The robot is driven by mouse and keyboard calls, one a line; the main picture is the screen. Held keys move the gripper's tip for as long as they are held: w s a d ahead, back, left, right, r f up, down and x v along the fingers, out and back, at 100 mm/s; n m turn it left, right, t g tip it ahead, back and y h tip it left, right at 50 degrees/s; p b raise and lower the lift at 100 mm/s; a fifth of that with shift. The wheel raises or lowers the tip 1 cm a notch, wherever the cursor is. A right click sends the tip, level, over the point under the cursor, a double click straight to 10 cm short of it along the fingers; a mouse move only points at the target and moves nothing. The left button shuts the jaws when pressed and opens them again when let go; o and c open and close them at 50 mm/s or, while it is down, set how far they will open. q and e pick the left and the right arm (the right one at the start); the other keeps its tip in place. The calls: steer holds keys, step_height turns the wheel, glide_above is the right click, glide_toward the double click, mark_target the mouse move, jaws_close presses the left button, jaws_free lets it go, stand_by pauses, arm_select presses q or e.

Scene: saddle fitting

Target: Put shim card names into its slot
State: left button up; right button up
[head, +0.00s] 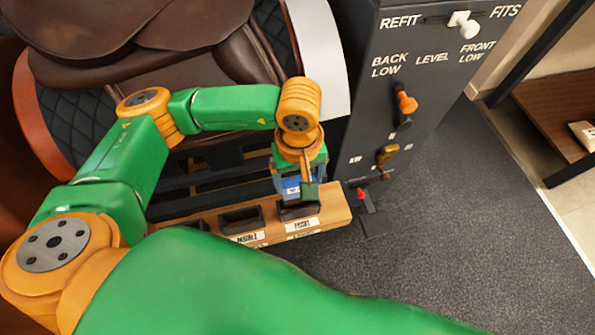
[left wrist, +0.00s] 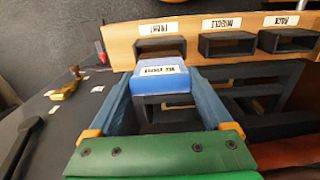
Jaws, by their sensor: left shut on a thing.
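My left gripper (head: 297,188) is shut on a blue shim card (head: 291,182) with a white label. In the left wrist view the card (left wrist: 160,82) sits between the two fingertips; its label is too small to read surely. The wooden rack (head: 335,208) carries black slot boxes. The card is close in front of the slot labelled FRONT (left wrist: 160,46); I cannot tell whether they touch. The slots labelled MIDDLE (left wrist: 227,44) and BACK (left wrist: 288,41) are beside it and look empty. My right gripper is out of view.
A dark panel (head: 365,130) with a white lever, orange and brass knobs and a red knob stands right of the rack. A brown saddle (head: 180,40) is behind my arm. Black rails lie behind the rack. Open grey floor (head: 470,230) is at right.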

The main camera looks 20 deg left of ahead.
mark_target(298, 195)
arm_select(q)
step_height(298, 195, down, 6)
steer(key=b, duration=0.3)
steer(key=shift+r, duration=0.25)
steer(key=shift+f+b, duration=0.5)
steer(key=shift+b, duration=0.2)
steer(key=shift+f+b, duration=0.25)
steer(key=shift+b, duration=0.05)
steer(key=o, duration=1.1)
steer(key=shift+o, duration=0.2)
step_height(298, 195, up, 7)
steer(key=shift+f+p, duration=0.15)
steer(key=shift+p, duration=0.25)
steer(key=shift+r, duration=0.25)
